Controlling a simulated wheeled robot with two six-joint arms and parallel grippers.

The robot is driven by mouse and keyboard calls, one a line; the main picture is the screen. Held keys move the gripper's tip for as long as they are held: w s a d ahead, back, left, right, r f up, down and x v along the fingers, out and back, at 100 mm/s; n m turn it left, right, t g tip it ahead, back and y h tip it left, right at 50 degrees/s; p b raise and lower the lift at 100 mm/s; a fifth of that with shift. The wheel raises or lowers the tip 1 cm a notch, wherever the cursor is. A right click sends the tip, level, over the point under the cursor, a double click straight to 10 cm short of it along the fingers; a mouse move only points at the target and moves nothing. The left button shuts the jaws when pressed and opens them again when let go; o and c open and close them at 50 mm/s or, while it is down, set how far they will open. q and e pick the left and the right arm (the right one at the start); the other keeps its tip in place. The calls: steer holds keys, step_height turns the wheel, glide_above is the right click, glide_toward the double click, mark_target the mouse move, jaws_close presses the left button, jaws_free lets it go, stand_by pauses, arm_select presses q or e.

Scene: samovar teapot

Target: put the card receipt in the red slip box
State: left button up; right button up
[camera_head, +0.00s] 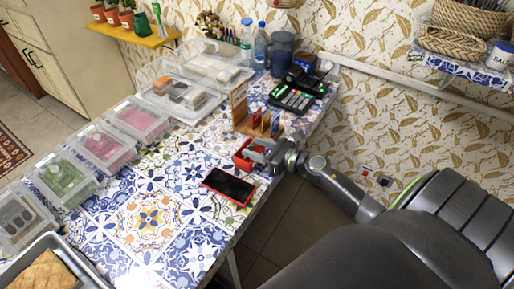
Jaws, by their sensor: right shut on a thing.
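The red slip box (240,162) is a small open red box on the patterned tile table, near its right edge. My right gripper (256,154) reaches in from the right and is at the box, low over its right side. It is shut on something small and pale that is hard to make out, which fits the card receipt. The gripper and the small scale hide most of the receipt, and I cannot tell whether any of it is inside the box. My left gripper is not in view.
A red-framed dark tablet (229,186) lies just in front of the box. A wooden stand with small cards (240,107) and a black cash register (297,96) stand behind it. Clear food containers (102,145) line the left side. The front middle tabletop is clear.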

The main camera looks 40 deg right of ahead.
steer(key=o, duration=1.4)
step_height(320, 180, up, 7)
steer(key=p, duration=0.6)
steer(key=shift+r, duration=0.1)
stand_by(0.6)
